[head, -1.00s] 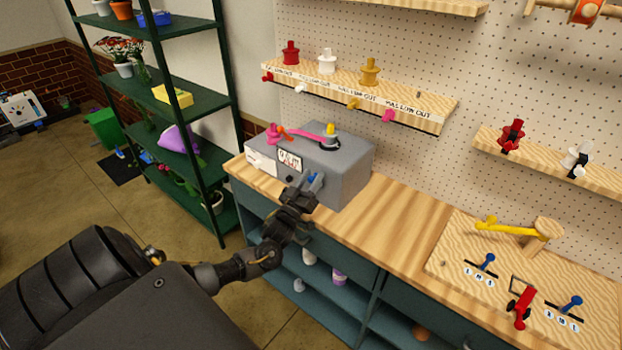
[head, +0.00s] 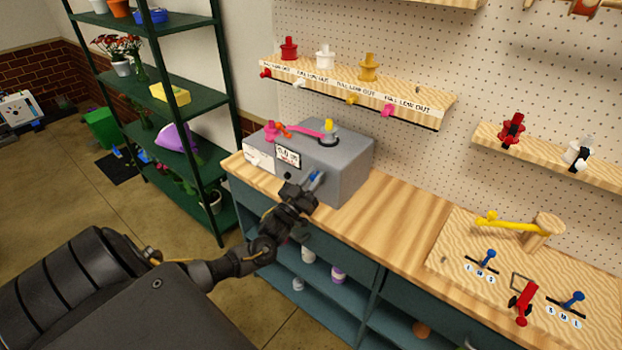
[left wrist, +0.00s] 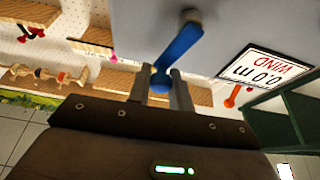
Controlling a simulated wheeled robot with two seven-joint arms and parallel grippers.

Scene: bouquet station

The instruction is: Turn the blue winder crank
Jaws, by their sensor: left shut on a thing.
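The blue winder crank (left wrist: 180,50) is on the front face of the grey winder box (head: 352,172). In the left wrist view its arm slants from a dark hub at the top down to a knob between my fingers. My left gripper (left wrist: 162,88) is shut on the knob end of the crank. In the head view the gripper (head: 312,184) is in front of the box and hides part of the crank, whose blue (head: 317,177) shows at the fingertips. A label on the box (left wrist: 268,66) reads "0.0 m WIND". My right gripper is not in view.
The box stands on a wooden bench (head: 388,207). A pink arm (head: 305,131) with a yellow knob is on its top. A shelf of spools (head: 350,90) hangs behind. A board with levers (head: 455,262) lies to the right. A green rack (head: 190,104) stands left.

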